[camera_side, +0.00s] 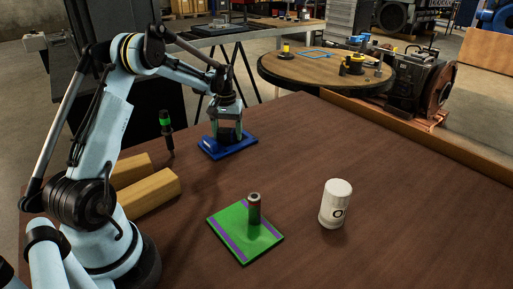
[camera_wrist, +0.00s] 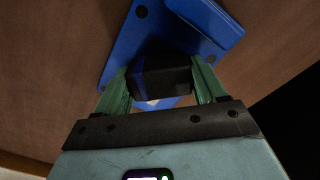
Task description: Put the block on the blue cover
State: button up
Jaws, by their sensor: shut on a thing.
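The blue cover (camera_side: 243,149) lies flat on the brown table, just under my gripper (camera_side: 228,133). It also shows in the wrist view (camera_wrist: 121,43), with dark holes and a raised part at the upper right. My gripper's two green fingers, also in the wrist view (camera_wrist: 162,80), are shut on the dark block (camera_wrist: 163,77), one on each side. The block is over the cover and hides part of it. I cannot tell whether the block touches the cover. In the side view the fingers mostly hide the block.
A green mat (camera_side: 227,221) with purple stripes bears an upright dark cylinder (camera_side: 254,212). A white canister (camera_side: 335,204) stands to its right. Wooden beams (camera_side: 146,192) and an upright black tool with a green band (camera_side: 166,132) are at the left. The table's right side is clear.

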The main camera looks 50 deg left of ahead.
aim_at(227, 130)
jog(key=o, duration=1.1)
notch_tip(227, 130, up, 12)
jog(key=s+d+r+m+t, duration=0.15)
jog(key=d+r, duration=0.25)
jog(key=d, duration=0.5)
jog(key=s+d+f+m+t, duration=0.2)
jog(key=s+d, duration=0.3)
jog(key=d, duration=0.4)
jog(key=s+d+f+m+t, duration=0.2)
jog(key=s+d+m, duration=0.3)
jog(key=d, duration=0.4)
jog(key=shift+s+t, duration=0.8)
jog(key=shift+t, duration=0.05)
jog(key=shift+r+m, duration=0.1)
jog(key=shift+m, duration=0.15)
